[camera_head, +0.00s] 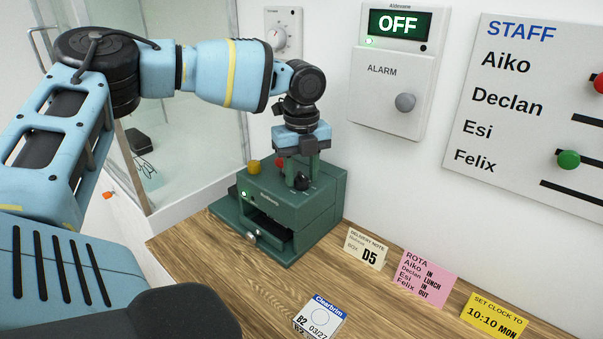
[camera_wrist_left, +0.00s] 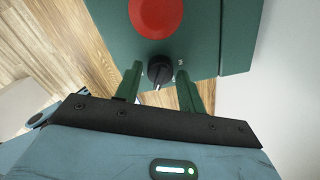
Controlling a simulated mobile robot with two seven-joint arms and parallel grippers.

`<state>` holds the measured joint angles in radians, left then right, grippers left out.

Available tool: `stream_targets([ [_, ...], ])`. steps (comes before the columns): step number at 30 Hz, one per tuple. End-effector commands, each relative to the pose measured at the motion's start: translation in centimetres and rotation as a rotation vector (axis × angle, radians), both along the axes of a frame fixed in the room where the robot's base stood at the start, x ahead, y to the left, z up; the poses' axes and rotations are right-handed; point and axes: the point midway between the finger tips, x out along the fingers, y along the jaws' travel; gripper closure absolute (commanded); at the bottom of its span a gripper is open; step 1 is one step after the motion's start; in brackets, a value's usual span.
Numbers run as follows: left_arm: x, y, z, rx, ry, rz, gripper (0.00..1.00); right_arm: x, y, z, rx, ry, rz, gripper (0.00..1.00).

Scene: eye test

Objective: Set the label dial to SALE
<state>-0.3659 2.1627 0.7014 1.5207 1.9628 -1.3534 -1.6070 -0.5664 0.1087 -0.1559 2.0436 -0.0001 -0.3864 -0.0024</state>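The label dial is a small black knob (camera_head: 302,181) with a pale pointer line, on top of the green machine (camera_head: 315,208). It also shows in the left wrist view (camera_wrist_left: 159,70), where its line points toward the bottom of the picture. No dial lettering, SALE included, can be read. My left gripper (camera_head: 300,168) hangs over the machine, pointing down. In the wrist view its fingers (camera_wrist_left: 159,76) stand apart on either side of the dial, with a gap visible on each side. My right gripper is not in view.
A red button (camera_wrist_left: 156,14) and a yellow knob (camera_head: 254,167) are beside the dial. The alarm box (camera_head: 390,95) reads OFF.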

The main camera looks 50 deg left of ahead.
Motion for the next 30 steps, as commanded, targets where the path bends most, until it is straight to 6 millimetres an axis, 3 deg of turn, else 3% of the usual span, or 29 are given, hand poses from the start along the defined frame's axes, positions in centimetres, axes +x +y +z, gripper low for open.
stream_targets([
  [13,0.1,0.0,6.5,0.001,-0.004,-0.001,0.61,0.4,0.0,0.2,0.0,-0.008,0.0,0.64],
  [30,0.0,0.0,7.2,0.0,-0.001,-0.001,0.61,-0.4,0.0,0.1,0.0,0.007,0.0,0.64],
])
